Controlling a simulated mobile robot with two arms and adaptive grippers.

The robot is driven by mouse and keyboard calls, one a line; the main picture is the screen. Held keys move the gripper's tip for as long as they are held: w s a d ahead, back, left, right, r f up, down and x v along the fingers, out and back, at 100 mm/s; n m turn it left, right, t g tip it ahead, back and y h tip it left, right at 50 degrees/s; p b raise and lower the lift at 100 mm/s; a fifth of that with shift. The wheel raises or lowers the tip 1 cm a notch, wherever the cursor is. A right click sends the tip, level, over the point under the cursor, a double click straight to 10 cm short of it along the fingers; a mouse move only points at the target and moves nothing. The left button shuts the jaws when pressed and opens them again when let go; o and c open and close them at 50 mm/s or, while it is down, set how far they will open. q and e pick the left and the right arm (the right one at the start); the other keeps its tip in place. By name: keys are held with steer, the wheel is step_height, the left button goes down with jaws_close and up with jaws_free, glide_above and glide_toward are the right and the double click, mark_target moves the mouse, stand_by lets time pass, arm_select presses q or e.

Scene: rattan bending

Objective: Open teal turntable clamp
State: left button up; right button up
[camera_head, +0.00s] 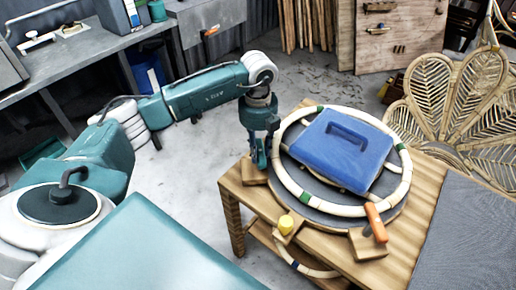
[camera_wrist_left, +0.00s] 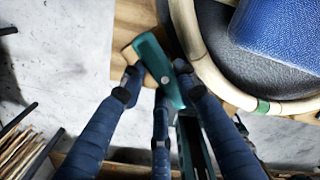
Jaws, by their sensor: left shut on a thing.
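The teal clamp (camera_wrist_left: 160,68) shows as a flat teal handle on a small wooden block at the turntable's edge in the wrist view. My left gripper (camera_wrist_left: 158,80) has its dark fingers on either side of this handle and is shut on it. In the head view my left gripper (camera_head: 261,163) points down at the left edge of the turntable (camera_head: 262,200) and mostly hides the clamp. My right gripper is not in view.
A cream rattan ring (camera_head: 292,192) with green bands lies on the turntable around a blue block (camera_head: 343,150). An orange-handled clamp (camera_head: 376,222) and a yellow clamp (camera_head: 286,224) sit at the front edge. A woven rattan chair back (camera_head: 455,100) stands close at the right.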

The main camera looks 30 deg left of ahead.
arm_select(q)
steer(key=o, duration=1.2)
steer(key=shift+r, duration=0.1)
step_height(320, 180, up, 12)
steer(key=shift+f, duration=0.1)
